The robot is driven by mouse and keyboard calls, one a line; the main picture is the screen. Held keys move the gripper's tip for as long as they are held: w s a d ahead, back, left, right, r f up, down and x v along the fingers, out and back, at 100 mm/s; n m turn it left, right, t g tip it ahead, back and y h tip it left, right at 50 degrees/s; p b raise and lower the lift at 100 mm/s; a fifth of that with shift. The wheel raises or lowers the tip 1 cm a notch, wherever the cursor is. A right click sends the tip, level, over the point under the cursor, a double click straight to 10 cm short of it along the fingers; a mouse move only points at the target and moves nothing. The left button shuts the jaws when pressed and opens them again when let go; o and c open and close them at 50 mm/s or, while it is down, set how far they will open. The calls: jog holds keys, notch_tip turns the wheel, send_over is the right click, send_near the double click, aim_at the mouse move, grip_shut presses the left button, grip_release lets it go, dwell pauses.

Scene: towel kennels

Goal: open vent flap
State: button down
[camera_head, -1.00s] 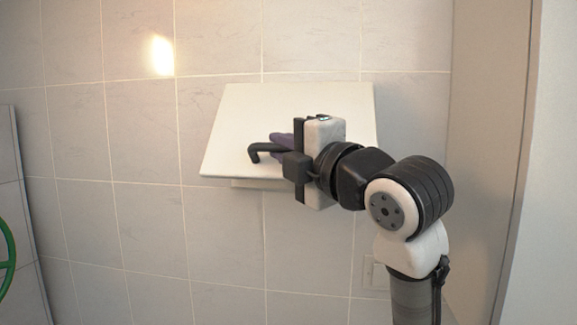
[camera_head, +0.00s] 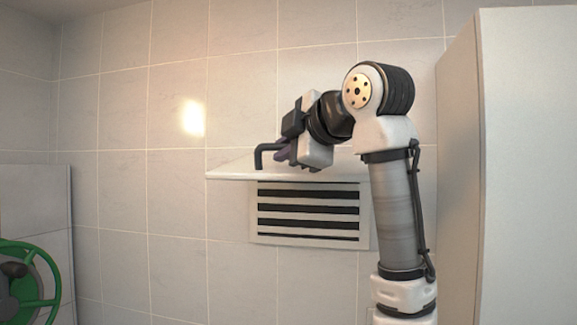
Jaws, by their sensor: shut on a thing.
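The white vent flap (camera_head: 232,171) stands out from the tiled wall, raised to about level, seen nearly edge-on. Below it the vent (camera_head: 309,214) shows, with dark slots in a pale frame. A black bar handle (camera_head: 264,153) rises from the flap's upper face. The grip itself is partly hidden by the gripper body. My arm comes in from the right, in front of the flap's right end.
A green wheel (camera_head: 30,280) with a dark knob is at the lower left, by a grey panel (camera_head: 40,205). A tall pale cabinet or wall (camera_head: 530,170) stands at the right, close to my arm. The tiled wall left of the vent is clear.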

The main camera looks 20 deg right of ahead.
jog(key=shift+r+m+g, duration=0.3)
jog(key=shift+r+g, duration=0.1)
jog(key=shift+r, duration=0.7)
jog(key=shift+w, duration=0.1)
jog(key=c, duration=1.5)
grip_release()
jog(key=shift+o, duration=0.2)
jog(key=shift+d, duration=0.1)
jog(key=b+v, duration=0.2)
jog(key=v, duration=1.2)
jog(key=shift+w, duration=0.15)
